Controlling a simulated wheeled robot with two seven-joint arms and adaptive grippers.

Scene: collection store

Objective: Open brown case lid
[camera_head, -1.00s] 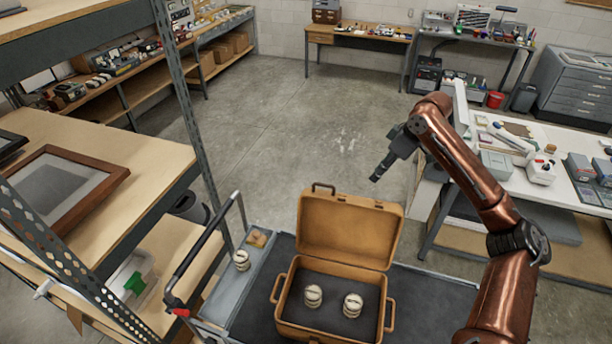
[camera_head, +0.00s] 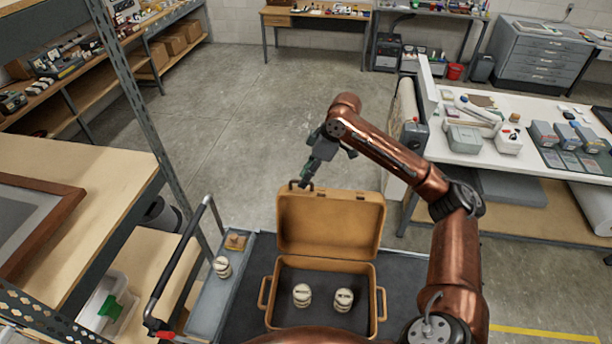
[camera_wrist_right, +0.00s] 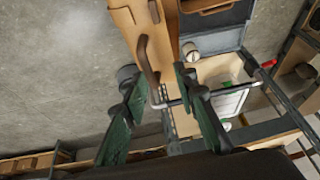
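The brown case (camera_head: 376,300) sits on the dark top of a cart, with its lid (camera_head: 330,225) standing up, open, at the far side. A dark handle (camera_head: 300,184) is on the lid's top edge; the wrist view shows this curved handle (camera_wrist_right: 147,68) too. My right gripper (camera_head: 306,178) is at the lid's top edge by the handle. In the wrist view my right gripper (camera_wrist_right: 163,88) has its fingers apart, with the handle close to the fingertips; I cannot tell whether they touch. My left gripper is out of view.
Two pale banded jars (camera_head: 302,295) stand in the case; another (camera_head: 222,267) stands on the cart's grey side tray (camera_head: 206,300). A cart push bar (camera_head: 178,262) and shelving (camera_head: 75,165) are at left. A white worktable (camera_head: 460,155) is at right. Open floor lies behind the case.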

